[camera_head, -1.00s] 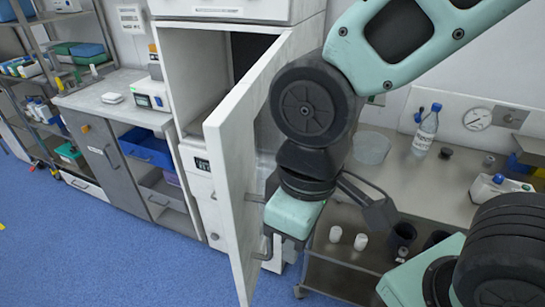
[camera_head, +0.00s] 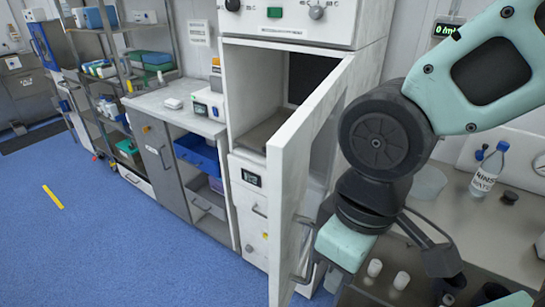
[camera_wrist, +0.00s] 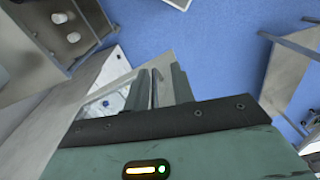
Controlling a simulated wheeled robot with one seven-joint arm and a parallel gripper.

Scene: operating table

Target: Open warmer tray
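The warmer is a white cabinet (camera_head: 236,75) whose door (camera_head: 300,150) stands swung open toward me in the head view. A grey flat surface (camera_head: 262,134) shows at the bottom of its dark opening; I cannot tell whether this is the tray, and the door hides part of the inside. The door handle (camera_head: 296,278) is on the door's near face. My gripper sits close beside that face in the head view, with its fingertips hidden there.
A counter (camera_head: 150,98) with blue bins (camera_head: 197,152) stands left of the warmer. A steel bench (camera_head: 450,205) with a bottle (camera_head: 488,172) and white cups (camera_head: 401,280) is at right.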

